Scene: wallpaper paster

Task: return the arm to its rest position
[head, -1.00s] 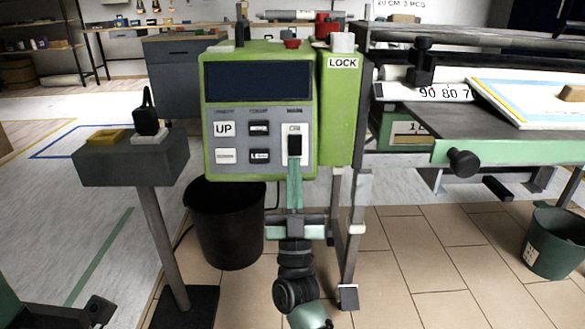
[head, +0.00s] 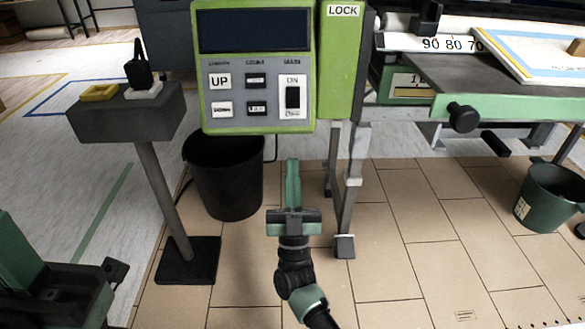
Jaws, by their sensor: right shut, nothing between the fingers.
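My right gripper (head: 292,170) is shut and empty. It points up the picture, below the green control box and apart from it in the picture. The green control box (head: 203,95) of the wallpaper paster has a dark display, UP and other buttons, and a black main switch (head: 292,98) under the word ON. Part of my left arm (head: 50,295) shows at the lower left; its fingertips cannot be made out.
A grey pedestal (head: 125,115) with a yellow block and a black plug-like item stands left. A black bin (head: 225,180) is under the control box. A green bucket (head: 550,195) stands at right. The paster table (head: 480,85) is at upper right. Tiled floor in front is clear.

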